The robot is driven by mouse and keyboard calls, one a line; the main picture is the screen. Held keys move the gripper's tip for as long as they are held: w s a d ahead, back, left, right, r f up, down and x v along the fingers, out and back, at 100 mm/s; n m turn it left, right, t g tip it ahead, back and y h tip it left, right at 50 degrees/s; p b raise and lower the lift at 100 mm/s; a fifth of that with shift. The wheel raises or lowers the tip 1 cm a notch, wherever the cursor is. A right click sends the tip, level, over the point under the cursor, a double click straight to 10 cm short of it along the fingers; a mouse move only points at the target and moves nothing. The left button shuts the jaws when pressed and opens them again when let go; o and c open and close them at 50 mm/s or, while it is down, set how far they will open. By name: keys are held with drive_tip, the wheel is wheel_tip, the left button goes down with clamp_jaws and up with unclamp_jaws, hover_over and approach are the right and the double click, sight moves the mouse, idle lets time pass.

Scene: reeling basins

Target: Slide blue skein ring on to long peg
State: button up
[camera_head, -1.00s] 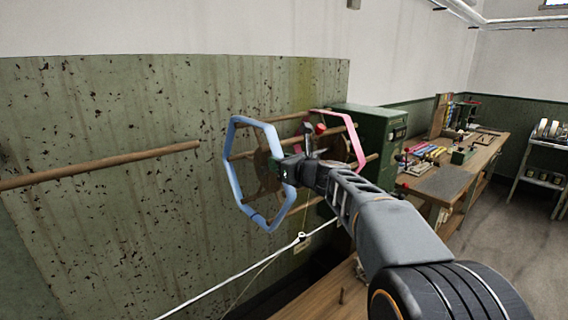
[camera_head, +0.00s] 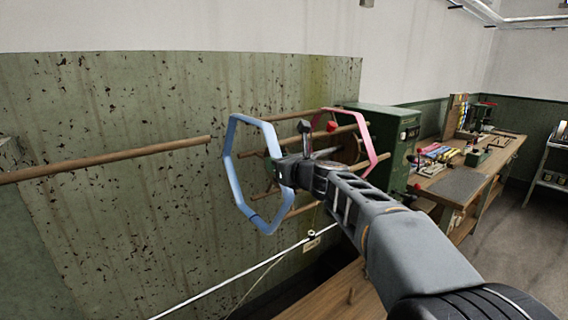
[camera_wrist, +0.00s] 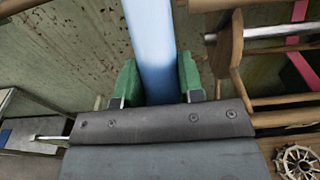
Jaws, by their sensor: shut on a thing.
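The blue skein ring (camera_head: 232,175) is an angular upright hoop held at its right side by my gripper (camera_head: 284,172). In the wrist view the blue band (camera_wrist: 150,40) runs between the green finger pads of my gripper (camera_wrist: 157,80), which is shut on it. The long peg (camera_head: 110,158) is a wooden rod reaching in from the left. Its free end is just left of the ring's left side in the head view. I cannot tell the depth gap between them. The ring appears apart from the reel's wooden bars (camera_head: 300,210).
A pink skein ring (camera_head: 374,150) sits on the wooden reel beside a green machine housing (camera_head: 385,125). A workbench (camera_head: 465,185) with tools stands at the right. A white pipe (camera_head: 225,275) runs low along the speckled green wall.

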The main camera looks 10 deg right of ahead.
drive_tip(key=shift+s+a+b, duration=0.15)
drive_tip(key=shift+s+a, duration=0.2)
drive_tip(key=shift+a, duration=0.45)
drive_tip(key=shift+s+a+b, duration=0.15)
drive_tip(key=shift+s+a, duration=0.25)
drive_tip(key=shift+a, duration=0.45)
drive_tip(key=shift+s+a+b, duration=0.15)
drive_tip(key=shift+s+a, duration=0.2)
drive_tip(key=shift+a, duration=0.55)
drive_tip(key=s+a, duration=0.3)
drive_tip(key=a, duration=0.3)
drive_tip(key=shift+r, duration=0.35)
drive_tip(key=shift+a, duration=0.1)
drive_tip(key=s+a+b, duration=0.1)
drive_tip(key=s+a, duration=0.2)
drive_tip(key=a, duration=0.3)
drive_tip(key=shift+a, duration=0.2)
drive_tip(key=s+a, duration=0.2)
drive_tip(key=a, duration=0.4)
drive_tip(key=shift+s+a+b, duration=0.15)
drive_tip(key=shift+s+b, duration=0.2)
drive_tip(key=shift+b, duration=0.1)
